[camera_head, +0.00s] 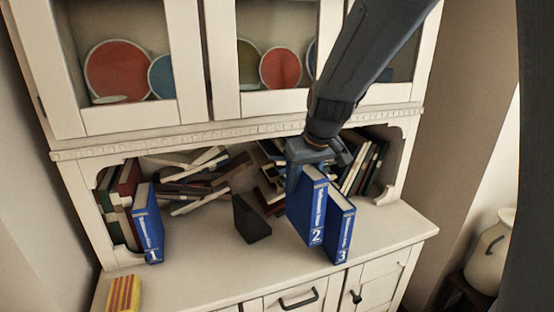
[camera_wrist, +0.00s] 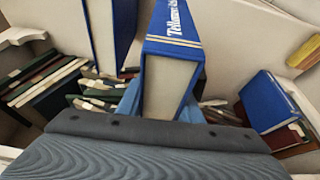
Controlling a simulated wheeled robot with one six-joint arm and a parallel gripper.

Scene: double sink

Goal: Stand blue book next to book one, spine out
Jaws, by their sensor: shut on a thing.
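Book one (camera_head: 150,232), blue with a white 1 low on its spine, stands upright at the left of the cabinet top, spine facing out. It also shows at the right of the wrist view (camera_wrist: 266,106). My gripper (camera_head: 316,158) is shut from above on the blue book marked 2 (camera_head: 312,212), holding it upright with its spine out. In the wrist view this book (camera_wrist: 172,72) sits between the fingers. The blue book marked 3 (camera_head: 341,232) stands close on its right, spine out. I cannot tell whether book 2 touches the surface.
A dark block (camera_head: 251,220) stands between book one and book 2. Loose books (camera_head: 195,182) lie heaped behind, and more lean at the right (camera_head: 366,166). A yellow and red striped item (camera_head: 123,294) lies at the front left. The surface right of book one is clear up to the block.

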